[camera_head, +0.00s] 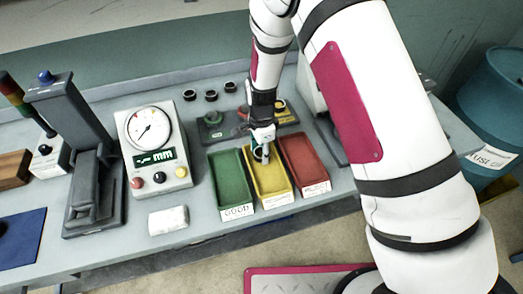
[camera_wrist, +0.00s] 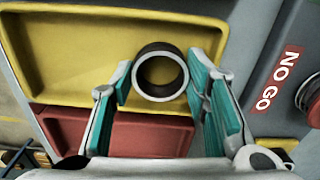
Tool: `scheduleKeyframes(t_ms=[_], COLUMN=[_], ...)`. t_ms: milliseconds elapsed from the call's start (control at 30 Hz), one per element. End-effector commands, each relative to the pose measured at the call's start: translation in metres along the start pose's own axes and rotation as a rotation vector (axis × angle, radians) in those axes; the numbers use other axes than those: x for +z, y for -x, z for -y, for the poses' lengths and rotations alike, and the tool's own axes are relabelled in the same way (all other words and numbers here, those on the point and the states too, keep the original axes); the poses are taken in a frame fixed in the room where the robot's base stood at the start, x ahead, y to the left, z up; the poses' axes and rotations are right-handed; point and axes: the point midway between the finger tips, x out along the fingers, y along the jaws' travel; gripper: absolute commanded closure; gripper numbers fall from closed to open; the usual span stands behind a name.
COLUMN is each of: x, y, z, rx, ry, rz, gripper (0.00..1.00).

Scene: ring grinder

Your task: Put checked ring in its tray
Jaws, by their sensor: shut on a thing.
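My gripper (camera_head: 264,152) is over the yellow tray (camera_head: 284,189), seen in the head view. In the wrist view my gripper's teal-padded fingers are shut on a dark ring (camera_wrist: 147,62) with a pale rim, its open end facing the camera. The ring appears over the yellow tray (camera_wrist: 75,60), near the edge it shares with the red tray (camera_wrist: 60,125). I cannot tell whether the ring touches the tray floor. The head view shows the ring poorly, hidden by the gripper. The yellow tray looks otherwise empty where visible.
The green tray (camera_head: 230,185), labelled GOOD, stands left of the yellow tray; the red tray (camera_head: 303,165) stands right. A dial gauge box (camera_head: 155,165), white cloth (camera_head: 168,220) and dark grey stand (camera_head: 85,190) are further left. Several dark rings (camera_head: 211,96) sit behind.

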Motion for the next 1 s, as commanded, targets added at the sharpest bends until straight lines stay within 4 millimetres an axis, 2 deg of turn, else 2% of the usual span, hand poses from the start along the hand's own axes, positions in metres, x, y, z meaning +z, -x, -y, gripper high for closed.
scheduleKeyframes(t_ms=[367,400,433,767,867,1000], x=[0.000,0.000,0.000,0.000,0.000,-0.001], y=[-0.004,-0.005,-0.004,-0.003,0.004,0.022], z=[0.001,0.001,0.001,0.001,0.002,0.003], rx=[-0.001,-0.001,-0.002,-0.002,-0.003,-0.006], ry=[-0.001,-0.001,-0.001,0.000,0.000,0.000], rz=[0.000,0.000,0.000,0.000,0.000,-0.001], gripper=[0.94,0.56,0.49,0.49,0.49,0.49])
